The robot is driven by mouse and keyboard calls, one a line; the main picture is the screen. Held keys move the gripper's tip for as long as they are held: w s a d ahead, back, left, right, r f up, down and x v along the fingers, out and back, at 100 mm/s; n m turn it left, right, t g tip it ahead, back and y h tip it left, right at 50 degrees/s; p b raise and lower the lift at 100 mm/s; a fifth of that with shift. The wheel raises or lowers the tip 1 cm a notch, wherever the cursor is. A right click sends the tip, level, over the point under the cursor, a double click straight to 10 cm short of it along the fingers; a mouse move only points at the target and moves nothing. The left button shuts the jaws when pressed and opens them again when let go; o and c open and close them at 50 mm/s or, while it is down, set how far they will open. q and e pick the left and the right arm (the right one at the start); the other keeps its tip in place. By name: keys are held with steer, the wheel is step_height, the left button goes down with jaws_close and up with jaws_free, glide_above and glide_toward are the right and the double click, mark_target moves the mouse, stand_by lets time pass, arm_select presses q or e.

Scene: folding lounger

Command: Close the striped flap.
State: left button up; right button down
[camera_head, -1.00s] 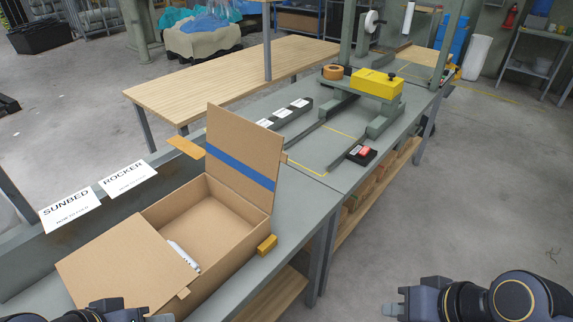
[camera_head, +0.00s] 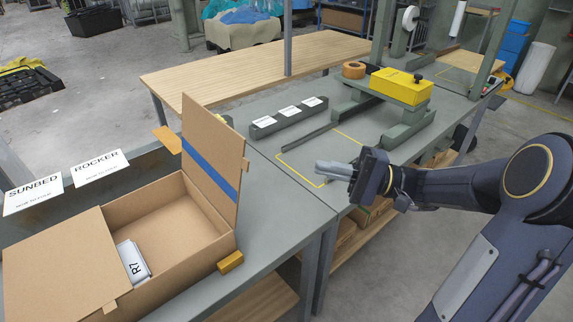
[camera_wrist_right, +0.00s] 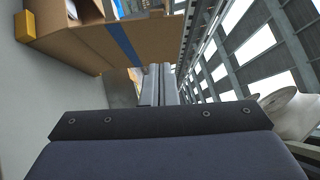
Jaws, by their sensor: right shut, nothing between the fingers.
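The striped flap (camera_head: 213,150) is a brown cardboard panel with a blue band. It stands up, leaning slightly back, at the right side of the open cardboard box (camera_head: 180,275). In the right wrist view the flap and its blue stripe (camera_wrist_right: 122,40) show ahead at the upper left. My right gripper (camera_head: 322,171) is shut and empty, to the right of the flap and apart from it, above the bench. Its fingers (camera_wrist_right: 158,88) lie together in the wrist view. My left gripper is out of view.
A plain flap (camera_head: 60,255) slopes over the box's left part. A white item marked R7 (camera_head: 133,262) lies inside. A yellow block (camera_head: 230,261) is at the box's front right corner. A yellow-topped stand (camera_head: 402,87) and a black strip with labels (camera_head: 288,117) are farther back.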

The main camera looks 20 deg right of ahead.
steer(key=p, duration=0.1)
glide_toward(244, 162)
steer(key=w, duration=0.4)
steer(key=a, duration=0.2)
steer(key=a+p, duration=0.1)
steer(key=a, duration=0.1)
steer(key=shift+s+r, duration=0.15)
steer(key=shift+r, duration=0.05)
steer(key=shift+s+a+r, duration=0.1)
steer(key=shift+s+a, duration=0.1)
steer(key=shift+a, duration=0.25)
steer(key=shift+a, duration=0.15)
